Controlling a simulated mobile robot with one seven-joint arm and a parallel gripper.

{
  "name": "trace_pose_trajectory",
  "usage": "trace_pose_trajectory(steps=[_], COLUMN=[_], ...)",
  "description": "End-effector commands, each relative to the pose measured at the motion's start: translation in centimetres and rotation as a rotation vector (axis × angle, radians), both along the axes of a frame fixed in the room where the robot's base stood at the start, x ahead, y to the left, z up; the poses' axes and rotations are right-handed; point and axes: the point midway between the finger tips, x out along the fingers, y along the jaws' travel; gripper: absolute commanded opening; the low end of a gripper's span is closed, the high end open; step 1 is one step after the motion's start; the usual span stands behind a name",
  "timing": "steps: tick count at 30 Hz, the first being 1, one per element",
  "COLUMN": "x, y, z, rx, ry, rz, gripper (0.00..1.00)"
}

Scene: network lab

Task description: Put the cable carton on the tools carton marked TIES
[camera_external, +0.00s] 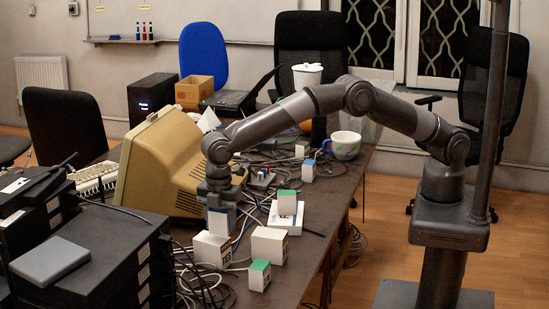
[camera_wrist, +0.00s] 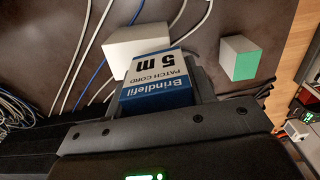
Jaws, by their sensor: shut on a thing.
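My gripper (camera_external: 220,208) is shut on the cable carton, a small blue and white box (camera_wrist: 155,82) lettered "Brindlefil PATCH CORD 5 m" in the wrist view. In the external view the gripper points down and the held carton (camera_external: 218,224) is partly hidden by it. Just below is a white carton (camera_external: 209,250) with lettering on its side that looks like TIES. The held carton overlaps its top in the picture; I cannot tell whether they touch. In the wrist view a plain white carton (camera_wrist: 130,44) lies partly hidden behind the held one.
Another white carton (camera_external: 269,243) and a green-topped carton (camera_external: 260,275) stand close on the right. Another green-topped carton (camera_external: 287,203) is farther back. Black equipment (camera_external: 95,255) and the beige monitor (camera_external: 165,165) border the left. Loose cables cross the table.

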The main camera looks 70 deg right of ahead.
Motion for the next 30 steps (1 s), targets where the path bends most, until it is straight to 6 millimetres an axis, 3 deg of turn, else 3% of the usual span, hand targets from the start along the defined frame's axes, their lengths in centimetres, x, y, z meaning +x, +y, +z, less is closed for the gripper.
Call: trace_pose_trajectory(steps=[4,15,16,23,30], x=[-0.1,0.0,0.0,0.0,0.0], y=[0.0,0.0,0.0,0.0,0.0], z=[-2.1,-2.6,-2.6,-2.6,-2.5], rx=[-0.001,0.0,0.0,0.0,0.0], ry=[0.001,0.0,0.0,0.0,0.0], rz=[0.001,0.0,0.0,0.0,0.0], gripper=[0.24,0.24,0.51,0.7,0.72])
